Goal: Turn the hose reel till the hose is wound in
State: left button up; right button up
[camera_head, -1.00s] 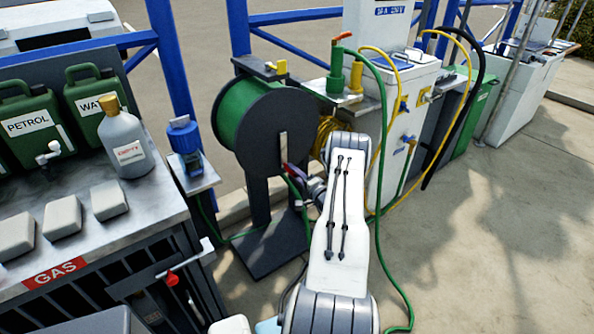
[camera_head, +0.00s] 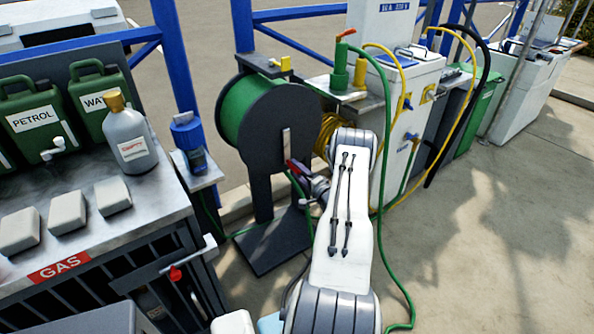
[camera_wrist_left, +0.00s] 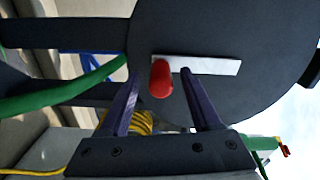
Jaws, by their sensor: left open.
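The hose reel has a green drum (camera_head: 236,107) and a dark round side plate (camera_head: 266,128) on a dark stand. A pale crank bar (camera_head: 286,142) lies on the plate. In the left wrist view the crank bar (camera_wrist_left: 213,65) ends in a red knob (camera_wrist_left: 160,78). My left gripper (camera_wrist_left: 161,88) is open, with one finger on each side of the knob and gaps visible. It shows partly in the head view (camera_head: 298,172), mostly behind my arm. A green hose (camera_head: 391,240) still hangs and runs along the ground. My right gripper is out of view.
A steel counter (camera_head: 165,192) with green cans and a grey bottle (camera_head: 130,140) stands left. A small shelf (camera_head: 203,172) holds a blue-capped item beside the reel. A yellow hose coil (camera_head: 331,133) and white cabinet (camera_head: 400,110) stand right. Open pavement (camera_head: 480,250) lies right.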

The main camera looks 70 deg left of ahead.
pick_arm(q)
jog(key=p+v, duration=0.1)
jog(key=v, duration=0.8)
jog(key=shift+d, duration=0.4)
jog(key=shift+w, duration=0.1)
